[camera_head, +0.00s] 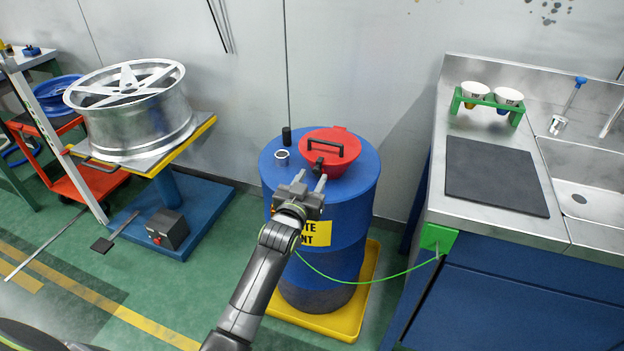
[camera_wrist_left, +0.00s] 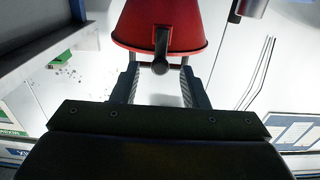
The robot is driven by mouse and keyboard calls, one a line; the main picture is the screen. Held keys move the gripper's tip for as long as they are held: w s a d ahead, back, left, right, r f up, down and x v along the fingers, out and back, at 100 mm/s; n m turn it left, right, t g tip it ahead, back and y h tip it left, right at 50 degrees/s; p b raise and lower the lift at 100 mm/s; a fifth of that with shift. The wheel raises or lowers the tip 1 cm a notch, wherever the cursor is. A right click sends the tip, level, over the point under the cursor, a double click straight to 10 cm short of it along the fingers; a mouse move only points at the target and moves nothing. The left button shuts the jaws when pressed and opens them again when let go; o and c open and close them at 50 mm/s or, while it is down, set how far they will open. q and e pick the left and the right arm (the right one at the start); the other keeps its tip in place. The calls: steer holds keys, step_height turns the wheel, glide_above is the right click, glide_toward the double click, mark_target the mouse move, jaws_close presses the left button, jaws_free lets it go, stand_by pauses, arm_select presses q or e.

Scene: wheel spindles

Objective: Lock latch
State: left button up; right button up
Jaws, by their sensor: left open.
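A red funnel (camera_head: 330,146) with a lid and a black handle (camera_head: 325,148) sits on top of a blue drum (camera_head: 345,215). A small black latch (camera_head: 318,165) is on the near side of the funnel's rim. In the left wrist view the latch (camera_wrist_left: 161,48) hangs from the red funnel (camera_wrist_left: 185,25) and ends in a round knob. My left gripper (camera_head: 311,180) is open at the near edge of the drum top. In the wrist view its fingers (camera_wrist_left: 159,82) stand on either side of the knob, apart from it. My right gripper is not in view.
A black cap (camera_head: 286,136) and a grey ring-shaped opening (camera_head: 282,155) are on the drum top, left of the funnel. The drum stands in a yellow tray (camera_head: 310,322). A green cable (camera_head: 385,275) runs to the steel sink counter (camera_head: 560,160). A wheel lift (camera_head: 190,140) stands left.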

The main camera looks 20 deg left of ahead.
arm_select(q)
steer(key=shift+w, duration=0.5)
jaws_close()
steer(key=shift+r+p, duration=0.3)
steer(key=shift+p, duration=0.3)
steer(key=r+g+p, duration=0.1)
steer(key=p, duration=0.3)
steer(key=shift+w, duration=0.15)
steer(key=shift+w+g+p, duration=0.1)
steer(key=shift+g+p, duration=0.3)
steer(key=shift+p, duration=0.25)
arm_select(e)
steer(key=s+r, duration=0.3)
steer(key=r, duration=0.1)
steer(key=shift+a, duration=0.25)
